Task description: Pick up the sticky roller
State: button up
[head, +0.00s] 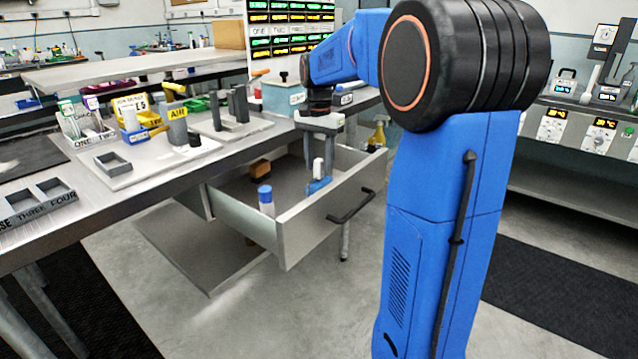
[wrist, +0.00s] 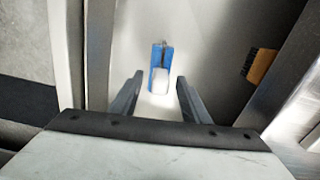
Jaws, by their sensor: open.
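The sticky roller (head: 319,185), with a blue handle and a white roll, is in the open drawer (head: 306,232), near its right side. It also shows in the wrist view (wrist: 160,60), at the middle, its white end nearer my gripper. My gripper (head: 318,160) is above the drawer, pointing down over the roller. In the wrist view its two fingers (wrist: 160,88) are apart, one to each side of the roller's white end, with nothing gripped. I cannot tell the exact height gap.
An orange-brown brush (head: 260,168) lies further back and also shows in the wrist view (wrist: 259,66). Drawer walls surround the roller. The workbench (head: 208,158) is beside and above the drawer.

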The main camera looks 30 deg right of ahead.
grip_shut()
jog(key=shift+r, duration=0.1)
notch_tip(320, 180, up, 10)
jog(key=shift+f, duration=0.1)
dwell(0.5)
